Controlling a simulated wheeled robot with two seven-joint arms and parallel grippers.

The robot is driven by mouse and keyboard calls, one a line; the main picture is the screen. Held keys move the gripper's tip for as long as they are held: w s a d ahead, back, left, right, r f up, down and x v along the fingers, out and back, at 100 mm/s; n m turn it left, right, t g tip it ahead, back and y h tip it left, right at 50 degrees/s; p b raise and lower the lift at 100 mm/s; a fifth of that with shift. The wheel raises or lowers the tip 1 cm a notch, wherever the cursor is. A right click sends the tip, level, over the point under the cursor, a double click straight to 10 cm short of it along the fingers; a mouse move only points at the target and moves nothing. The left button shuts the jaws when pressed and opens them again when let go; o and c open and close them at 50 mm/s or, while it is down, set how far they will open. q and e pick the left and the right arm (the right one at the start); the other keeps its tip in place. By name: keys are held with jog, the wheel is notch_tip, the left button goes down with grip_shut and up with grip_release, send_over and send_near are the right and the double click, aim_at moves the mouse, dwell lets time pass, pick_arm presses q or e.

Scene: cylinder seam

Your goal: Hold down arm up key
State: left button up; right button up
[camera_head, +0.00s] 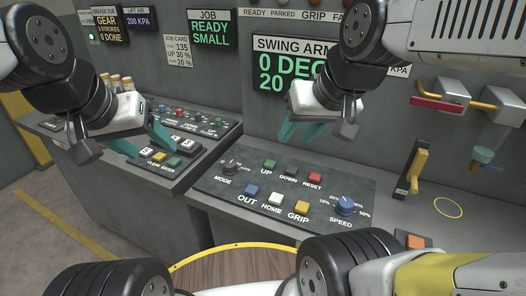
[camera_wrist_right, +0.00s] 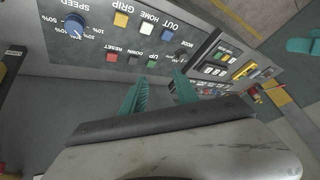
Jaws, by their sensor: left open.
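The green UP key (camera_head: 270,164) is on the sloped grey control panel (camera_head: 229,193), top left in the key group. In the right wrist view the UP key (camera_wrist_right: 152,60) is just beyond my fingertips, upside down. My right gripper (camera_head: 301,132) is above the back edge of this panel with its teal fingers apart; in the wrist view the fingers (camera_wrist_right: 160,76) are open and empty. I cannot tell whether they touch anything. My left gripper (camera_head: 144,143) is open over the left keypad panel, its fingers apart and empty.
Close to UP are the dark DOWN key (camera_head: 291,170), red RESET key (camera_head: 315,178), blue OUT key (camera_head: 252,190) and MODE knob (camera_head: 231,165). A SWING ARM display (camera_head: 290,68) is on the wall. A yellow lever (camera_head: 415,170) stands right. A round wooden top (camera_head: 235,262) is in front.

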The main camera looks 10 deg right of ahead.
grip_shut()
dwell(1.6)
